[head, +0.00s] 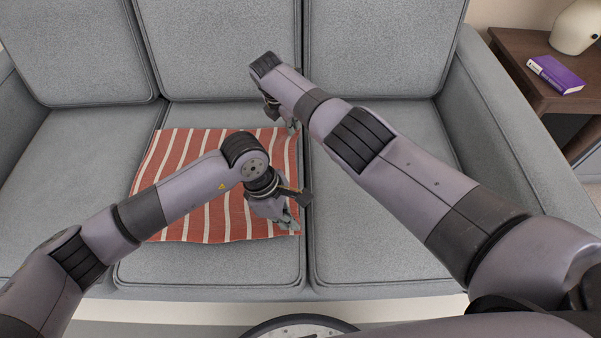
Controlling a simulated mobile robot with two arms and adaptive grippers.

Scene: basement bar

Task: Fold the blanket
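The blanket (205,218) is red with white stripes and lies flat on the middle seat of the grey sofa. Its right edge is near the seam with the right seat. My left gripper (290,222) is at the blanket's front right corner, fingers pointing down and right. My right gripper (291,126) is at the back right corner, partly hidden by its own wrist. Both grippers touch or nearly touch the blanket; I cannot tell whether the fingers are closed on the cloth. My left forearm hides part of the blanket's middle.
The grey sofa (365,245) has bare seats left and right of the blanket, and tall back cushions behind. At right, a wooden side table (520,75) holds a purple book (556,75) and a cream lamp base (577,28).

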